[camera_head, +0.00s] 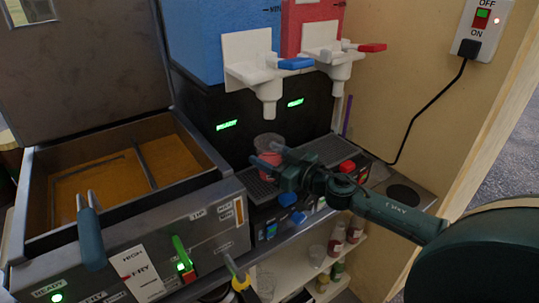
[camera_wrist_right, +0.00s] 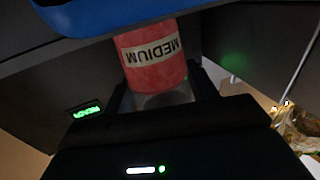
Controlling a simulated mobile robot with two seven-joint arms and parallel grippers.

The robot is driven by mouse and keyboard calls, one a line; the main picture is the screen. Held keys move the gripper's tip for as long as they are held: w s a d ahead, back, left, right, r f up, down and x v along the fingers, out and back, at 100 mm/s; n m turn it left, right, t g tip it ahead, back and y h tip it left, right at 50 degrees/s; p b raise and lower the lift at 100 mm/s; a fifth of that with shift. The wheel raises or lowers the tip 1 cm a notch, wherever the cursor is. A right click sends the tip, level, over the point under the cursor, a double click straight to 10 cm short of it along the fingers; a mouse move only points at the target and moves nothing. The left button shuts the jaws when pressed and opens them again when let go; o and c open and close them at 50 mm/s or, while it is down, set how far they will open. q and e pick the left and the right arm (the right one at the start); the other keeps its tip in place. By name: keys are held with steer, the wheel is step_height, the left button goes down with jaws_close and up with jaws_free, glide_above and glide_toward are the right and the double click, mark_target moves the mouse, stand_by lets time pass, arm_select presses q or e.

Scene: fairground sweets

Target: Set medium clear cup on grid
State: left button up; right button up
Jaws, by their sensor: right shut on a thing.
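The medium cup (camera_head: 268,145) is red in its lower part with a clear upper part. Its label reads MEDIUM, upside down in the right wrist view (camera_wrist_right: 152,58). My right gripper (camera_head: 272,154) is shut on the cup, in front of the black dispenser body and near the left spout. The left drip grid (camera_head: 256,187) lies low beside and below the cup. A second grid (camera_head: 332,148) lies to the right. I cannot tell whether the cup's base touches the grid, as the gripper hides part of it. My left gripper is not in view.
White spouts with a blue lever (camera_head: 296,63) and a red lever (camera_head: 371,47) hang above. A fryer (camera_head: 125,235) stands at left. Cups and bottles (camera_head: 337,243) stand on a shelf below. A switch box (camera_head: 482,28) with a black cable is on the right wall.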

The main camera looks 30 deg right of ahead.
steer(key=o, duration=1.1)
steer(key=shift+f, duration=0.1)
steer(key=shift+s+d+f, duration=0.1)
steer(key=shift+s+d, duration=0.05)
steer(key=shift+s, duration=0.2)
steer(key=b+v, duration=0.2)
steer(key=v, duration=1)
steer(key=shift+s, duration=0.25)
